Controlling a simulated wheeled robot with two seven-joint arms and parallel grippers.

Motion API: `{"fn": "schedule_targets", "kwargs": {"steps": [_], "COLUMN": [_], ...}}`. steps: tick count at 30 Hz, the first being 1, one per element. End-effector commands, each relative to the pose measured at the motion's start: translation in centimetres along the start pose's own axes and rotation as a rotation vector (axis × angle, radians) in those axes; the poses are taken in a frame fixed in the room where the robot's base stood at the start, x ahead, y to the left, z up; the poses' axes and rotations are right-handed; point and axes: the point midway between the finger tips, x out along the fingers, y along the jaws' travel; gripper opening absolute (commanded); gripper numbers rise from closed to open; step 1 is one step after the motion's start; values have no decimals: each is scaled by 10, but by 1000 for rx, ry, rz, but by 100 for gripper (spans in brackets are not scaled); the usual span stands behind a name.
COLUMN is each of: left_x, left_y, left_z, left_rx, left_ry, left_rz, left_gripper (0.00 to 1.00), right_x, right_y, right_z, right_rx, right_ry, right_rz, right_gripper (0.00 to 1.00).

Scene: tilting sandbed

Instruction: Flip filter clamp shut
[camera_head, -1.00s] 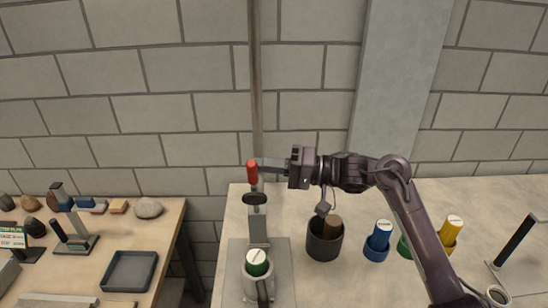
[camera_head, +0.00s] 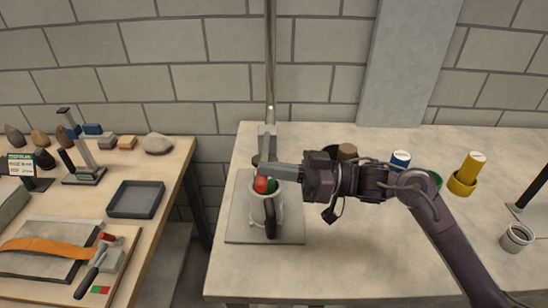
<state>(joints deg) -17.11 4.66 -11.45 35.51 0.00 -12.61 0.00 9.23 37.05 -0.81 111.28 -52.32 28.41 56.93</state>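The clamp stand (camera_head: 267,138) rises at the back of a grey base plate (camera_head: 238,228) on the right-hand table. Its red handle tip (camera_head: 261,184) is now low, at the top of the pale filter holder (camera_head: 257,208). The filter's green top (camera_head: 273,186) shows partly beside the red tip. My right gripper (camera_head: 268,171) reaches in from the right, its fingers level and right at the red tip, covering part of the clamp. I cannot tell whether the fingers grip the tip or only press on it. My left gripper is out of view.
A dark cup with a brown top (camera_head: 347,152), a blue-and-white container (camera_head: 400,160) and a yellow container (camera_head: 465,175) stand behind and right of my arm. A small metal cup (camera_head: 516,237) is far right. The left table holds a tray (camera_head: 136,199) and tools.

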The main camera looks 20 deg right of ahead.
Motion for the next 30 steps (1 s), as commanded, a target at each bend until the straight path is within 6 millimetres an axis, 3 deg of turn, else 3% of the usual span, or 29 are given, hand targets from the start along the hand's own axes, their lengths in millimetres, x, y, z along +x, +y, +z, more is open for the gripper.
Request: {"fn": "schedule_targets", "kwargs": {"steps": [1, 9, 30], "left_x": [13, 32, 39], "left_y": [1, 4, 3], "left_z": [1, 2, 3], "left_rx": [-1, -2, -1], "left_ry": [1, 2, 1], "left_rz": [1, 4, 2], "left_gripper": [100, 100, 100], "right_x": [-2, -6, -8], "right_y": [1, 0, 2], "right_z": [16, 44, 62], "right_rx": [-32, -121, -107], "right_ry": [-4, -2, -12], "right_rz": [-5, -16, -15], "right_gripper": [0, 0, 0]}}
